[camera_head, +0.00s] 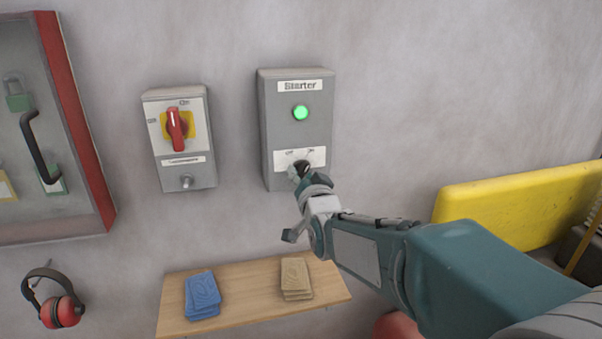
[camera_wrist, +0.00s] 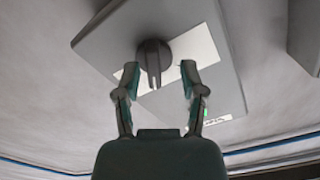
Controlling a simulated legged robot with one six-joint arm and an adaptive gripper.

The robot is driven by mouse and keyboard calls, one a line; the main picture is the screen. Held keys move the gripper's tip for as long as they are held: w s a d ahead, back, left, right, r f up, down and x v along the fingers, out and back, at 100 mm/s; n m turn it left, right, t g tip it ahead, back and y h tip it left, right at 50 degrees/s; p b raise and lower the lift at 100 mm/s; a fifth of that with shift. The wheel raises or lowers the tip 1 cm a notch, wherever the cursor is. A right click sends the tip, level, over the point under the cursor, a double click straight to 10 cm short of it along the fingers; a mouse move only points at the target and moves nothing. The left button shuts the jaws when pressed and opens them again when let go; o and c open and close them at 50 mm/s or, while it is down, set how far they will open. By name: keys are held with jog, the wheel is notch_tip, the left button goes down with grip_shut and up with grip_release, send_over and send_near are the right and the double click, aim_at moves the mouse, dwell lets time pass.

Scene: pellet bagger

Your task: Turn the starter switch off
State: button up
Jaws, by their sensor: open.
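The grey starter box (camera_head: 297,135) is on the wall, with a "Starter" label and a lit green lamp (camera_head: 301,113). Its dark rotary switch (camera_wrist: 154,62) sits on a white plate with position marks at the box's lower part. In the head view my gripper (camera_head: 299,172) is at the switch and hides most of it, so its setting is hard to read there. In the wrist view my gripper (camera_wrist: 158,79) is open, with one finger on each side of the knob and visible gaps between. The box also shows in the wrist view (camera_wrist: 112,32).
A second grey box with a red handle (camera_head: 176,130) is on the wall to the left. A glass-fronted cabinet (camera_head: 84,120) is at far left. Below is a wooden shelf (camera_head: 245,297) with blue and tan packets. Red earmuffs (camera_head: 62,311) hang lower left. A yellow panel (camera_head: 510,207) is at right.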

jog(key=shift+w, duration=0.45)
jog(key=shift+w+d, duration=0.25)
jog(key=shift+d, duration=0.15)
jog(key=shift+a, duration=0.2)
grip_shut()
jog(key=shift+s, duration=0.1)
jog(key=shift+n, duration=0.3)
jog(key=n, duration=0.5)
jog(key=shift+a+n, duration=0.1)
jog(key=shift+n, duration=0.2)
jog(key=n, duration=0.5)
jog(key=shift+a+n, duration=0.1)
jog(key=shift+n, duration=0.2)
